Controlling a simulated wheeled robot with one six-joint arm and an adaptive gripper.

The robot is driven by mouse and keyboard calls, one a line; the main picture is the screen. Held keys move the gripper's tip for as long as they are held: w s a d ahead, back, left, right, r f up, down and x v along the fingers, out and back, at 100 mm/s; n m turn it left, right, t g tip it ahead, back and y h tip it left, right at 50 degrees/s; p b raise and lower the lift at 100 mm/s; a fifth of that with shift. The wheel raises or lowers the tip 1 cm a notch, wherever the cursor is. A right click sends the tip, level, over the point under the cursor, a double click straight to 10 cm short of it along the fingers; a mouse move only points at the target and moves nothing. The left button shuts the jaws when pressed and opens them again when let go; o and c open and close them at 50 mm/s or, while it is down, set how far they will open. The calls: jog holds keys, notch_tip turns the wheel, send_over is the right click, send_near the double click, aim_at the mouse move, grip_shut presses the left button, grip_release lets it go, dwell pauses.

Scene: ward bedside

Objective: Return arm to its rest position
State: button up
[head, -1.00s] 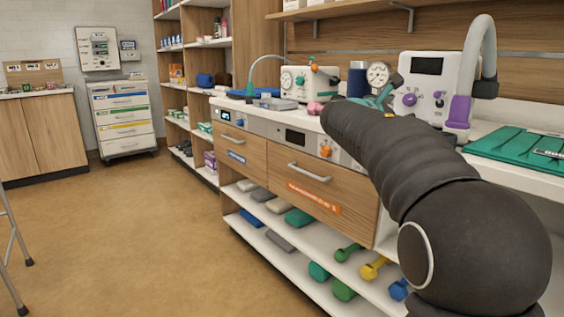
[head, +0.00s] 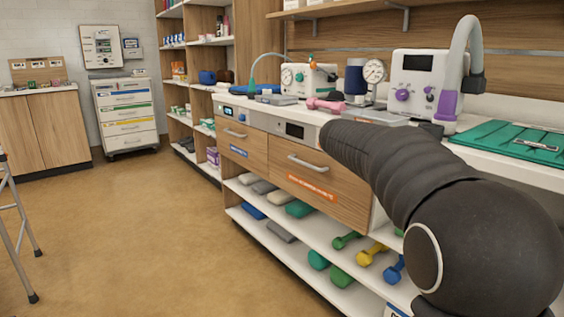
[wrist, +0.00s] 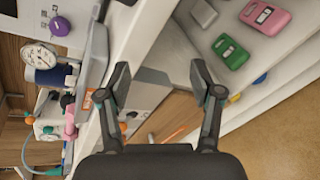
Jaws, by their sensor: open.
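My dark, ribbed arm (head: 400,175) reaches in from the lower right of the head view, in front of the counter's drawers. My gripper is hidden behind the arm in the head view. In the wrist view my gripper (wrist: 160,78) shows two dark fingers spread wide apart with nothing between them. The counter edge and drawer front lie beyond the fingers.
The white counter (head: 466,153) holds a pink dumbbell (head: 326,104), a gauge (head: 374,70), a white device (head: 414,85) and a green mat (head: 510,142). Lower shelves hold several coloured dumbbells. A walker frame (head: 20,235) stands at left. The brown floor (head: 150,230) is clear.

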jog(key=s+a+f+m+g+y, duration=0.2)
jog(key=s+f+m+y, duration=0.15)
jog(key=s+f, duration=0.45)
jog(key=s+a+f+m+g+y, duration=0.25)
jog(key=s+f+m, duration=0.3)
jog(key=s, duration=0.45)
jog(key=s+a+f+m+y, duration=0.1)
jog(key=s+a+f, duration=0.1)
jog(key=s, duration=0.5)
jog(key=s+a+f+m+t+y, duration=0.1)
jog(key=s+a+f+m+y, duration=0.1)
jog(key=s, duration=0.6)
jog(key=s+a+f+m+y, duration=0.2)
jog(key=s+a, duration=0.1)
jog(key=s, duration=0.5)
jog(key=shift+a, duration=0.25)
